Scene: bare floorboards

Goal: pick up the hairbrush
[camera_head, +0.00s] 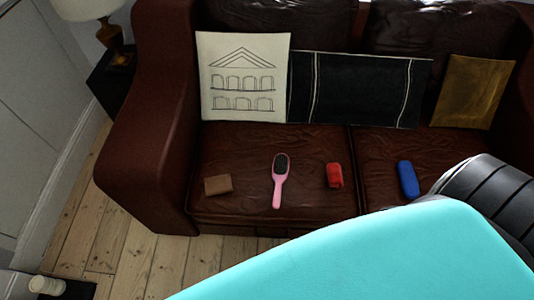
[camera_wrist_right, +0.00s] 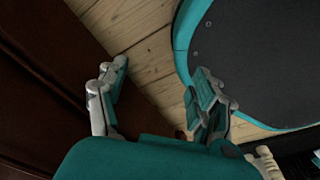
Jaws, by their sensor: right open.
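The hairbrush (camera_head: 280,180) is pink with a dark bristle head. It lies on the brown leather sofa's left seat cushion (camera_head: 230,160) in the head view, its head toward the backrest and its handle toward the front edge. My right gripper (camera_wrist_right: 158,78) shows in the right wrist view. Its two fingers are spread apart with nothing between them, over floorboards. The hairbrush is not visible in that view. The right gripper's fingers are not visible in the head view, where my teal arm covers the lower right. My left gripper is not in view.
A brown block (camera_head: 218,185) lies left of the brush. A red object (camera_head: 334,175) and a blue object (camera_head: 408,179) lie to its right. Cushions (camera_head: 245,77) lean on the backrest. A lamp (camera_head: 115,40) stands at the left. Floorboards (camera_head: 130,250) are clear in front.

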